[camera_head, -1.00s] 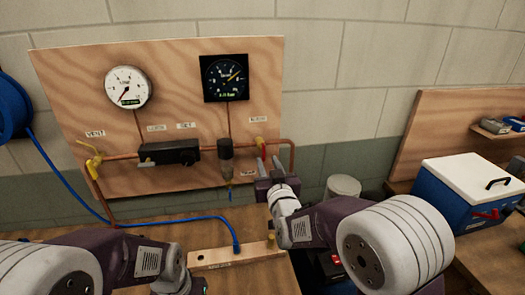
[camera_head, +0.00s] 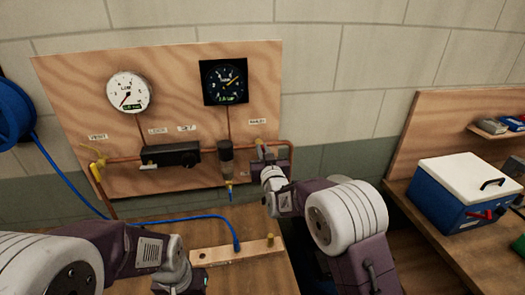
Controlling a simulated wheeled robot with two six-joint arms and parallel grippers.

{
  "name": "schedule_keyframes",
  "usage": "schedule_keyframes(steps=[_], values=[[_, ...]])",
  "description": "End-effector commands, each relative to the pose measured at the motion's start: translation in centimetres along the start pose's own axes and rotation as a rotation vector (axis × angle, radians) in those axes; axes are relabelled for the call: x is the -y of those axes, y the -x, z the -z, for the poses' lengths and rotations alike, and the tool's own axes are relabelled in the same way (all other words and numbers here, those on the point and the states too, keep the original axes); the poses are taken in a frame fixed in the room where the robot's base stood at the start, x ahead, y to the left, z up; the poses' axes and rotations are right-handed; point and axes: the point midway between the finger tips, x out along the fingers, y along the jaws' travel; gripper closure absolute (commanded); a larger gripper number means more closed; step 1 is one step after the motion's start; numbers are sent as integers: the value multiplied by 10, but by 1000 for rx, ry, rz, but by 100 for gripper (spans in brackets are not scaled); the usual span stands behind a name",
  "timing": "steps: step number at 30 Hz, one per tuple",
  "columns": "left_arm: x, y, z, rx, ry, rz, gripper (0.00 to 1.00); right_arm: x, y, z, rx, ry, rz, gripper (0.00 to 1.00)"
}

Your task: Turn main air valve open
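A plywood panel (camera_head: 64,85) stands against the wall and carries copper pipe. At its right end, below a small white label (camera_head: 257,122) too blurred to read surely, a yellow valve part (camera_head: 258,141) shows on the pipe, which I take for the main air valve. My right gripper (camera_head: 264,153) is at this valve, its fingers just below the yellow part. They partly hide the valve, so I cannot tell whether they touch or grip it. My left gripper (camera_head: 197,281) is low at the bottom edge, away from the panel, its fingers unclear.
A white gauge (camera_head: 128,92) and a black gauge (camera_head: 224,81) are on the panel. A yellow valve (camera_head: 95,160) is at its left end. A blue hose (camera_head: 165,219) crosses the bench to a wooden strip (camera_head: 220,255). A blue cooler (camera_head: 450,200) stands at right.

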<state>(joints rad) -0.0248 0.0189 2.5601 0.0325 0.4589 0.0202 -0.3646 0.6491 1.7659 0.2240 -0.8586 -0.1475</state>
Motion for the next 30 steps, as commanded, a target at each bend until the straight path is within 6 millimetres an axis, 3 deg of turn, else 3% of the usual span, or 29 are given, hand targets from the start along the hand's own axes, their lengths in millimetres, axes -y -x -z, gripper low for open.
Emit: schedule_keyframes(steps=[14, 30], values=[[0, -6, -1, 0, 0, 0, 64, 2, 0, -3, 3, 68, 1, 100], [0, -26, -3, 0, 0, 0, 64, 9, 0, -6, 6, 532, 3, 100]])
